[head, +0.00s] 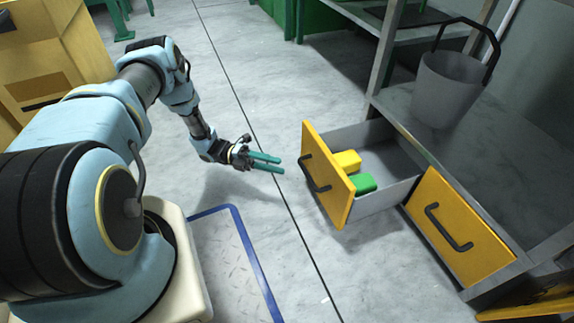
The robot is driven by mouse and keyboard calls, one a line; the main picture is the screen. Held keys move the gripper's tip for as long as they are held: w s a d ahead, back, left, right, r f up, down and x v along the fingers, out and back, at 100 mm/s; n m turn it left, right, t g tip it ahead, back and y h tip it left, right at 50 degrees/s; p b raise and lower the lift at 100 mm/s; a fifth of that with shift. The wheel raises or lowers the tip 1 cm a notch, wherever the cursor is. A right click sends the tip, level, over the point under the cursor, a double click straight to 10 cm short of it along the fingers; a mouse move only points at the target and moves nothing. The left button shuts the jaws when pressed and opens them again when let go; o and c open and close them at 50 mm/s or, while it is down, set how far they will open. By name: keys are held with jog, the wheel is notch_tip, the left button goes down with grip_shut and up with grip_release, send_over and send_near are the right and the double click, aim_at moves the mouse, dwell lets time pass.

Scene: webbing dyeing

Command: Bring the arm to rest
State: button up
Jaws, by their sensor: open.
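My gripper (268,162) is open and empty, with two teal fingers pointing right. It hangs in the air over the grey floor, to the left of the open drawer (327,175), apart from the drawer's yellow front. My arm reaches in from the left side of the view and bends down toward the gripper. The drawer is pulled out and holds a yellow block (347,161) and a green block (363,183) near its front. The lower part of the green block is partly hidden by the drawer front.
A second yellow drawer (458,227) beside the open one is closed. A grey bucket (447,88) with a dark handle stands on the shelf unit at the right. A yellow cabinet (55,50) stands at the upper left. The floor (235,65) in the middle is clear.

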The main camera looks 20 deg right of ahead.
jog(key=shift+w+a, duration=0.25)
jog(key=shift+a, duration=0.05)
jog(key=a+r+m+t+y+p, duration=0.5)
jog(key=a+r+m, duration=0.4)
jog(key=r, duration=0.5)
jog(key=a+r+m+t+y+p, duration=0.3)
jog(key=a+r+m+t, duration=0.45)
jog(key=r, duration=0.55)
jog(key=a+r+m+t+y+p, duration=0.45)
jog(key=a+r+m, duration=0.6)
jog(key=r, duration=0.35)
notch_tip(320, 180, up, 37)
jog(key=n+p, duration=0.1)
jog(key=p, duration=3.6)
jog(key=shift+g, duration=0.3)
